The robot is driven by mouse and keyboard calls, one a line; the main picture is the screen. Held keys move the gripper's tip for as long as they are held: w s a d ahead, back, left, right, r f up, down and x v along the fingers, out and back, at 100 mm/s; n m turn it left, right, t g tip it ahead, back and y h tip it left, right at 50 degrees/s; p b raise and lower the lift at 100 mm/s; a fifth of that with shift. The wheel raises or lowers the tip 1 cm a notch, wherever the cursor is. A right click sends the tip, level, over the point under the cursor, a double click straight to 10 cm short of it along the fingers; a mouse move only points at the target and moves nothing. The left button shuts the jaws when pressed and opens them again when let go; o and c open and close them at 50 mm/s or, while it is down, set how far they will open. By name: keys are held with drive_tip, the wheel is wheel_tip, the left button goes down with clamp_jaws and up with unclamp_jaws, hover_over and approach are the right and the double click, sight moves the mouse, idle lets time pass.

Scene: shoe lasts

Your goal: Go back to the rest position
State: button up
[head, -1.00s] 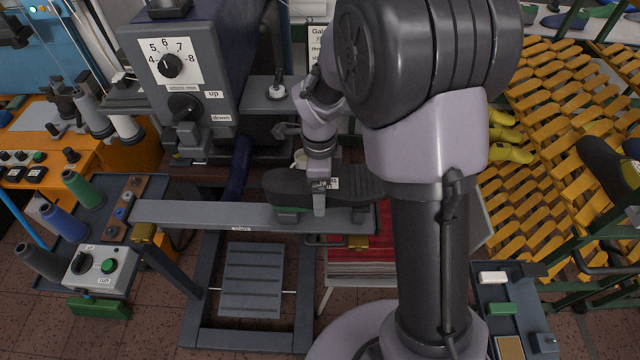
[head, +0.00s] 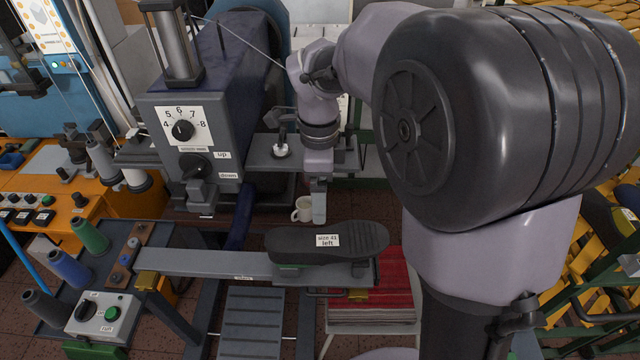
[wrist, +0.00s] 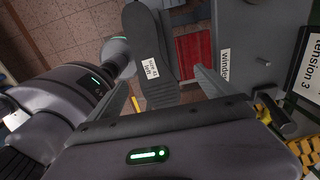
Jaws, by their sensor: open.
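My gripper (head: 319,206) hangs above and behind the grey bar, over the far side of the dark shoe last (head: 290,243). It is open and empty, with a gap between it and the last. In the wrist view the last (wrist: 143,35) shows below my gripper (wrist: 178,88), clear of the fingers. My own arm covers much of the right side of the head view.
The grey machine (head: 195,125) with a dial and knobs stands close to the left of my gripper. A red cloth stack (head: 385,300) lies below the bar. A dark tray with thread spools (head: 90,235) stands at the left.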

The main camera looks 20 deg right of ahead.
idle(0.4)
drive_tip(key=s+a+f+n+t+b, duration=0.1)
drive_tip(key=s+f+n+t+b, duration=0.1)
drive_tip(key=s+n+b, duration=0.3)
drive_tip(key=s+a+f+n+t+y+b, duration=0.1)
drive_tip(key=s+f+n+t+b, duration=0.1)
drive_tip(key=s+n+b, duration=0.3)
drive_tip(key=s+a+f+n+t+y+b, duration=0.1)
drive_tip(key=s+f+n+b, duration=0.3)
drive_tip(key=s+n, duration=0.3)
drive_tip(key=shift+s+a+f+t+b, duration=0.35)
drive_tip(key=shift+s+b, duration=0.3)
drive_tip(key=shift+s, duration=0.35)
